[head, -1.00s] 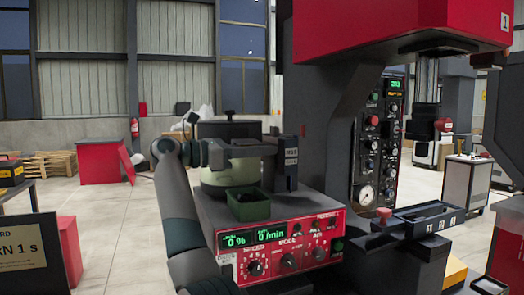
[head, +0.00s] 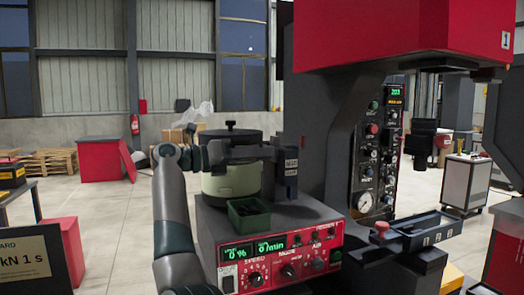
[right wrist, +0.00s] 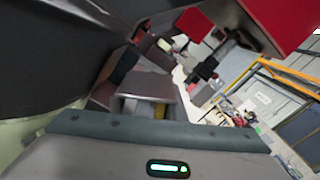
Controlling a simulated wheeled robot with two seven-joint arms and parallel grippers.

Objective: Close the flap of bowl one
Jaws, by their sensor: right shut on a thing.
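Bowl one (head: 232,185) is a pale green round bowl on the feeder unit, with a dark top (head: 232,133) and a small knob. The fingers hide the grip, so I cannot tell the flap's edges or angle. The right wrist view shows the gripper's body along the bottom, a dark surface at upper left and a pale green edge at left. My left gripper is not in view.
A dark upright block (head: 291,170) stands close to the gripper's right. A small green tray (head: 249,213) sits below, above the red control panel (head: 285,262). The large press (head: 315,110) rises at right.

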